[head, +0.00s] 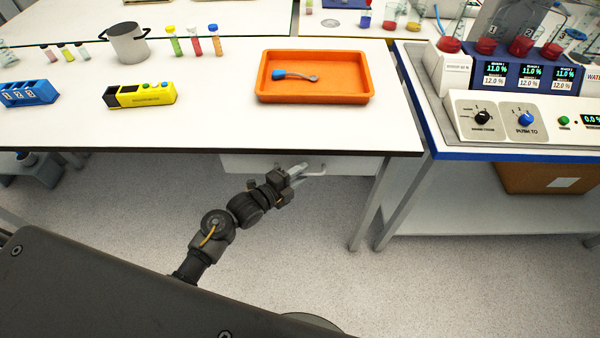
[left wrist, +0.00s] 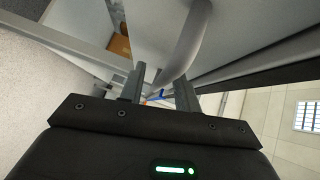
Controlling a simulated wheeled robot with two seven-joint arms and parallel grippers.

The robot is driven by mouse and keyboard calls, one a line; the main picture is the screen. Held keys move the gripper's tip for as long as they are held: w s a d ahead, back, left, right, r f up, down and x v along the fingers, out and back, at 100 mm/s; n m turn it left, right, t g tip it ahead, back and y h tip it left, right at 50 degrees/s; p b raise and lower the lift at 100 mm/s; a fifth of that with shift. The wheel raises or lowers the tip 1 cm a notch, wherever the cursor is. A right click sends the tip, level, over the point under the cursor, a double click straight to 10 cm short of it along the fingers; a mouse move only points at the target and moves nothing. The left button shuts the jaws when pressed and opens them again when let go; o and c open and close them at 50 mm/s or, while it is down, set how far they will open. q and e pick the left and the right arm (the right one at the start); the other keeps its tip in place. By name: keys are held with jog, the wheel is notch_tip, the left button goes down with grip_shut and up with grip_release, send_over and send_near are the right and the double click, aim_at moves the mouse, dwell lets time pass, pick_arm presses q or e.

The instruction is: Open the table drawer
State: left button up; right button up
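The table drawer (head: 347,168) is a white box under the tabletop's front edge, and it looks shut. Its light grey bar handle (head: 315,173) shows at the tips of my left gripper (head: 298,173). In the left wrist view the curved handle (left wrist: 189,42) comes down from the top toward the gap between my two fingers (left wrist: 160,90). The fingers are apart. Whether they touch the handle I cannot tell. My right gripper is not in view.
On the white table (head: 210,110) stand an orange tray (head: 335,98) with a spoon, a yellow device (head: 140,95), a blue rack (head: 28,93), a pot (head: 127,45) and several vials. Table legs (head: 370,205) stand right of the drawer. The floor in front is clear.

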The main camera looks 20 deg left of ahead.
pick_arm(q)
grip_shut()
jog(key=shift+d, duration=0.1)
dwell(0.3)
